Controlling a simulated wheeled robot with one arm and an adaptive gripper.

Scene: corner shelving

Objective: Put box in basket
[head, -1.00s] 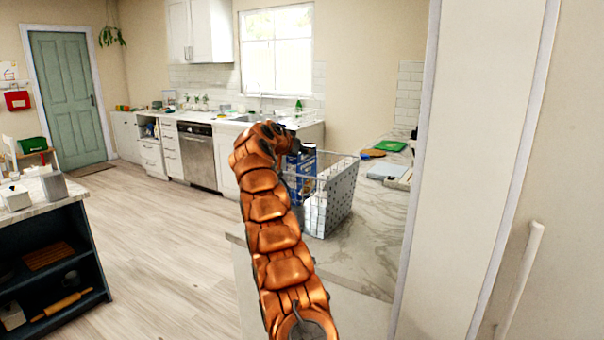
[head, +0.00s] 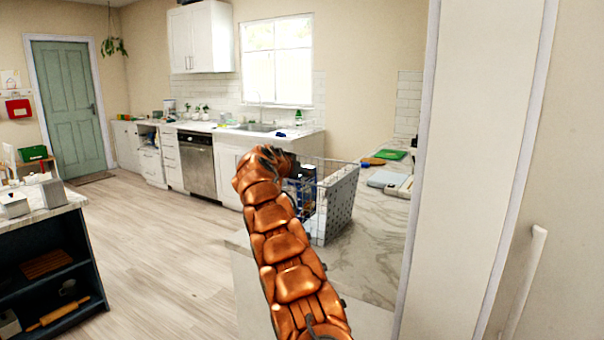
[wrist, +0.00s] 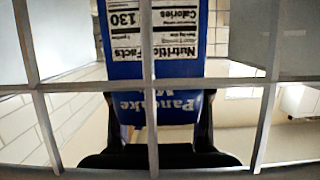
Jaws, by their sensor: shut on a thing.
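A blue pancake mix box (head: 308,197) is held by my gripper, at the left part of the wire basket (head: 340,207) in the head view. The basket stands on the marble counter. In the wrist view the box (wrist: 180,70) fills the middle, its nutrition label and upside-down lettering showing. My gripper (wrist: 157,122) is shut on it, with a dark finger at each side. Wire bars of the basket (wrist: 90,85) cross in front of the box in that view. My arm hides part of the box and basket in the head view. I cannot tell whether the box touches the basket floor.
A green board (head: 391,155) and a grey item (head: 382,179) lie on the counter behind the basket. A white wall edge (head: 465,170) stands close on the right. A dark shelf unit (head: 45,265) is at the left, with open floor between.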

